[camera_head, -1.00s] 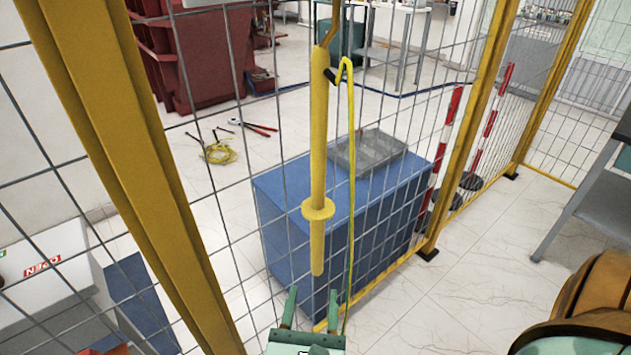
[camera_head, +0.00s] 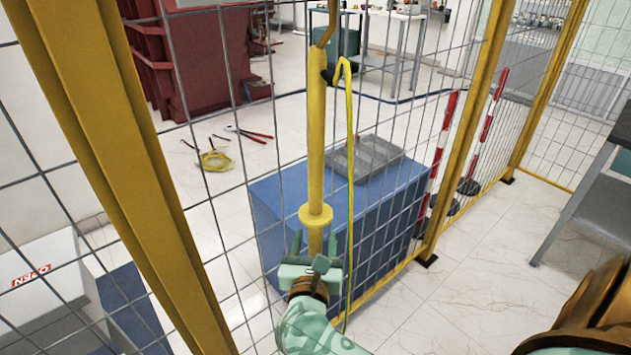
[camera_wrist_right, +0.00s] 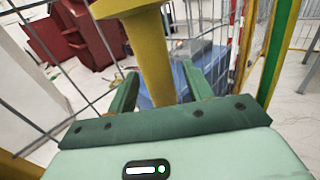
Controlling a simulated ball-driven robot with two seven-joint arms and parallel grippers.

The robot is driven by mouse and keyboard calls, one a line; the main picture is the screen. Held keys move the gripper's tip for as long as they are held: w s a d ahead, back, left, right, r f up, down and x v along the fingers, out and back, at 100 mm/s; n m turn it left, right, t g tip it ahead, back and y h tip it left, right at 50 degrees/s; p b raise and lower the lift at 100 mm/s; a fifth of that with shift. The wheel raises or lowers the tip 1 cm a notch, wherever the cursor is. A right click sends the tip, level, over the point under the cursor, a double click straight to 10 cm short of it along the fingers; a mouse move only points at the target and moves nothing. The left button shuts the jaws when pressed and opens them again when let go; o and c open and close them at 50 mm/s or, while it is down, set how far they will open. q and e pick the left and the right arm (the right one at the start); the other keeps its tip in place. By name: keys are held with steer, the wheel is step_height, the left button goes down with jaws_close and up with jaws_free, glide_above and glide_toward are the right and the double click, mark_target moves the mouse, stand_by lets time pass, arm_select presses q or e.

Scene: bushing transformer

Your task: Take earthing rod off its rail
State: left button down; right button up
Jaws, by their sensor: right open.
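The yellow earthing rod (camera_head: 317,140) hangs upright in front of the mesh fence, with a hook at its top, a round collar low down and a yellow cable beside it. My right gripper (camera_head: 315,243) is open just below the collar, with one finger on each side of the rod's lower handle. In the right wrist view the rod (camera_wrist_right: 156,60) stands between the two open fingers (camera_wrist_right: 160,85), with a gap visible on each side. The rod's lower end is hidden behind the gripper body. The rail above is out of the picture. My left gripper is not in view.
The yellow fence post (camera_head: 125,170) stands close on the left. Behind the mesh are a blue cabinet (camera_head: 285,210) with a grey tray (camera_head: 365,158) and tools on the floor. A grey table (camera_head: 580,200) is at the right.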

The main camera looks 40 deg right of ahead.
jaws_close()
steer(key=shift+r, duration=0.1)
